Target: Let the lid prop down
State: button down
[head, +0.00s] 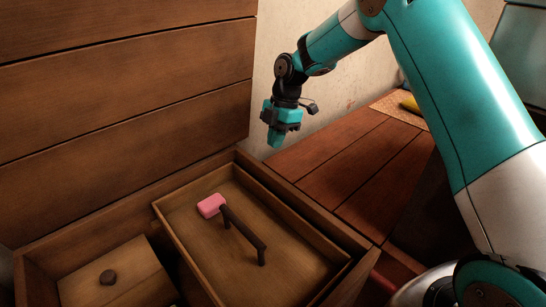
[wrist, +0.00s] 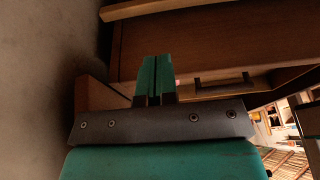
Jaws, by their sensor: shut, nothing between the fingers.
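The raised plank lid (head: 130,75) of a wooden chest fills the left of the head view. The chest (head: 312,206) is open below it. I cannot pick out a lid prop for certain in either view. My gripper (head: 274,143) is shut and empty, pointing down above the chest's back right corner, beside the lid's right edge and apart from it. In the wrist view its teal fingers (wrist: 155,78) are together with nothing between them.
Inside the chest is a wooden tray (head: 190,247) with a dark bar handle (head: 243,231) and a pink block (head: 211,205). A plank bench (head: 345,170) to the right holds a yellow thing (head: 410,104).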

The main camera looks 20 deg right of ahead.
jog(key=d+b+x, duration=0.1)
jog(key=b+x, duration=0.3)
jog(key=x, duration=0.8)
jog(key=shift+w+f, duration=0.15)
jog(key=shift+f, duration=0.2)
